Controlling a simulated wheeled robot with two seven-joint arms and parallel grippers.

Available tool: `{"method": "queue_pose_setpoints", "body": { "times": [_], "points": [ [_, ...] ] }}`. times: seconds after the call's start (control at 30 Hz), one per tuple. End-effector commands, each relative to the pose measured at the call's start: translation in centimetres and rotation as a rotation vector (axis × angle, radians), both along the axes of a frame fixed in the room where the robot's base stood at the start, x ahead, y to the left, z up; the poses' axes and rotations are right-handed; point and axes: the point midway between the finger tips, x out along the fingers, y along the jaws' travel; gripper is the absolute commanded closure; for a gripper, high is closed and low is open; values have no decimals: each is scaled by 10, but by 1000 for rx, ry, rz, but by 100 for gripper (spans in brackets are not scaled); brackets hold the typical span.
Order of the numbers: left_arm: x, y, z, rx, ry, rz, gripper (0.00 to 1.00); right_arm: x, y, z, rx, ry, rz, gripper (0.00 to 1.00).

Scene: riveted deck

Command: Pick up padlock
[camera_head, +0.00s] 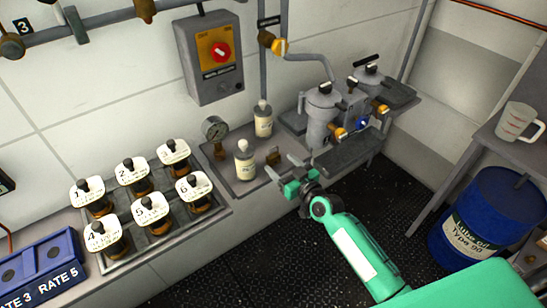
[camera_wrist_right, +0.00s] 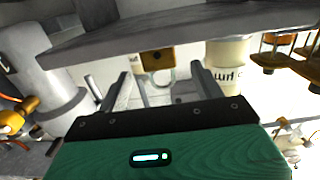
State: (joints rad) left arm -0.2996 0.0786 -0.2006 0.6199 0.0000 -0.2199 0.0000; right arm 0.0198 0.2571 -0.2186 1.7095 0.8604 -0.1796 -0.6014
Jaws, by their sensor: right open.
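The padlock (camera_head: 273,156) is a small brass block near the right edge of a grey tray (camera_head: 247,185) on the wall shelf. In the right wrist view the brass padlock (camera_wrist_right: 157,59) shows with its pale shackle, lined up between the two fingers and beyond them. My right gripper (camera_head: 283,166) is open and empty, its fingers pointing at the padlock from the front right. In the wrist view the gripper (camera_wrist_right: 159,80) has a clear gap between its fingers. I cannot tell the exact distance left to the padlock. My left gripper is not in view.
Grey filter housings (camera_head: 322,112) are close on the right. Several numbered sample jars (camera_head: 150,215) fill the left rack. A blue oil drum (camera_head: 480,222) stands on the floor.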

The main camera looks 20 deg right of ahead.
Motion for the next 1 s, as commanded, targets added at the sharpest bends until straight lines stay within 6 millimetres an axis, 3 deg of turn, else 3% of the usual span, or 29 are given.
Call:
{"method": "queue_pose_setpoints", "body": {
  "times": [0.23, 0.53, 0.8, 1.0],
  "points": [
    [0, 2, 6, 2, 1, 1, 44, 29, 10, -2, 1, 0, 0, 33],
    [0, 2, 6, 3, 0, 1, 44, 33, 11, -3, 0, 0, -1, 33],
    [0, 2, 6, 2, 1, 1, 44, 32, 11, -3, 0, 1, -1, 83],
    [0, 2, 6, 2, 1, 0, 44, 32, 11, -3, 0, 0, -1, 83]
  ]
}}
